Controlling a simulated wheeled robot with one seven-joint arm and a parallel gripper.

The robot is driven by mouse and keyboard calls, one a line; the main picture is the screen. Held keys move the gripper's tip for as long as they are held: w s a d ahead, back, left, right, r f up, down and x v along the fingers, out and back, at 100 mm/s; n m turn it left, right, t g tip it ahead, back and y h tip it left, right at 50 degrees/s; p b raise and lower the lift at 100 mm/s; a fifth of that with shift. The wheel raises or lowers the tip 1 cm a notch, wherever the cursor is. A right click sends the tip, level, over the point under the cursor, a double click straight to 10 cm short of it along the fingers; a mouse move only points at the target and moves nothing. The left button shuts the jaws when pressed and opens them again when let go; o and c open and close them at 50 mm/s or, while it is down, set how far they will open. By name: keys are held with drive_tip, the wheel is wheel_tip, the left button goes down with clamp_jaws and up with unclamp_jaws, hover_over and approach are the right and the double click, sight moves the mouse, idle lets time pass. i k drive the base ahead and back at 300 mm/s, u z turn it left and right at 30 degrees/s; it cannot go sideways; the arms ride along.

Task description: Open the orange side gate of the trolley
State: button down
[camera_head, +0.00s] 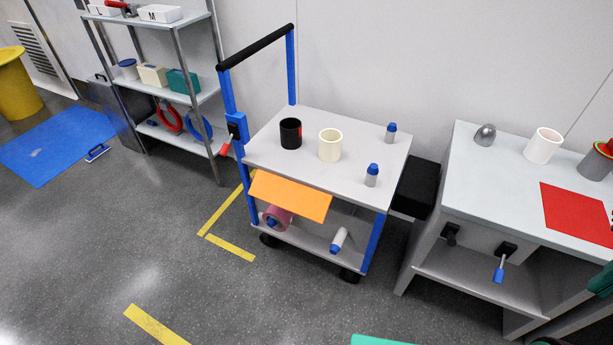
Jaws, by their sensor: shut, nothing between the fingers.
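The trolley (262,156) has blue posts, a grey top and lower shelf (305,246), and a black push bar (258,46). The orange side gate (290,197) is a flat panel on its near side, just below the top. It slants outward, and its lower edge stands clear of the lower shelf. I cannot tell how far it is turned on its hinge. The space beneath it is open to view, with a pink roll (277,217) and a white bottle with a blue cap (339,240) on the lower shelf. My gripper is not in view.
A black mug (291,133), cream mug (330,145) and two small blue-capped bottles stand on the trolley top. A grey bench (470,165) stands right, a shelf rack (180,90) left. Floor in front is mostly clear, with yellow tape marks (155,324).

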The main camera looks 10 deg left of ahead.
sight(308, 202)
drive_tip(key=u, duration=0.25)
drive_tip(key=i, duration=0.95)
drive_tip(key=u, duration=0.55)
